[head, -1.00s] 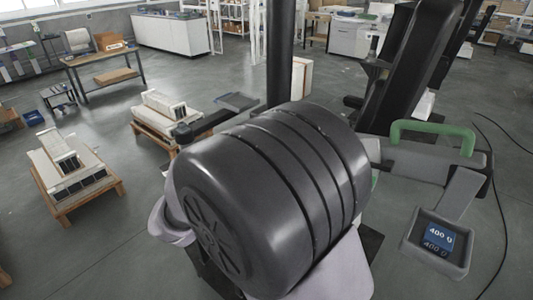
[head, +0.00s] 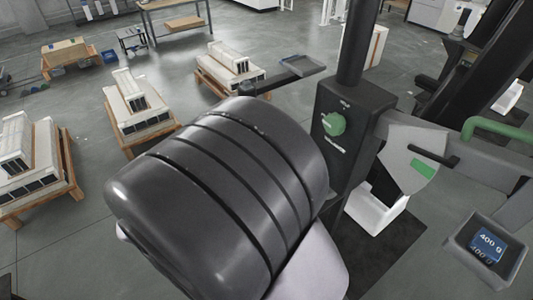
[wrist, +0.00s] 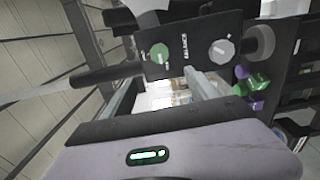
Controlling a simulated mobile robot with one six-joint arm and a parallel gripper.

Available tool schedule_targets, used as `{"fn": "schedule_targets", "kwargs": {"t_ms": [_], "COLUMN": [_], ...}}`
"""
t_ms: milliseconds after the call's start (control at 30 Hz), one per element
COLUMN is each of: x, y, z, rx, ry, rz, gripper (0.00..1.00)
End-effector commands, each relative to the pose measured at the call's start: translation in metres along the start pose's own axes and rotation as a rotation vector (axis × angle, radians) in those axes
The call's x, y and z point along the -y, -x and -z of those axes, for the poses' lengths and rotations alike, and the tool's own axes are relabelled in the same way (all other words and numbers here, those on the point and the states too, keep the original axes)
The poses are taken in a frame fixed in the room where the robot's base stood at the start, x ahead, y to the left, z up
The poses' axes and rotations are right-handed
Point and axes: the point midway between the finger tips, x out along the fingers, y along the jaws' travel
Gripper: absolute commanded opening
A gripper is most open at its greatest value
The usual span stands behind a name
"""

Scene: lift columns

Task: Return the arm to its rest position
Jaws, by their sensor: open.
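My arm's large dark ribbed link fills the middle of the head view and hides what lies behind it. My gripper is out of sight there. In the wrist view my gripper (wrist: 163,88) is open, its two grey fingers apart with nothing between them. A black control box (head: 350,150) with a green knob (head: 334,123) sits on a dark upright column (head: 358,45), right of my arm link. The box also shows beyond my fingers in the wrist view (wrist: 190,46), with the green knob and a grey knob (wrist: 222,52).
A small grey tray (head: 303,65) juts left of the column. Pallets with white stacks (head: 140,112) stand on the left. A workbench (head: 175,12) is behind. Grey floor lies open between them.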

Motion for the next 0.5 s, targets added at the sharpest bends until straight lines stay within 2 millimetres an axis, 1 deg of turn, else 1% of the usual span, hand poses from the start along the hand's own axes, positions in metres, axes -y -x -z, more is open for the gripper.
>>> {"fn": "schedule_targets", "kwargs": {"t_ms": [300,367,433,467,500], "x": [0.0,0.001,0.004,0.007,0.015], "y": [-0.001,-0.004,-0.021,-0.033,-0.051], "z": [0.0,-0.003,-0.022,-0.037,-0.065], "rx": [0.0,0.012,0.076,0.124,0.204], "ry": [0.0,0.002,0.014,0.02,0.026], "rz": [0.0,0.011,0.076,0.131,0.236], "gripper": [0.69,0.69,0.69,0.69,0.69]}}
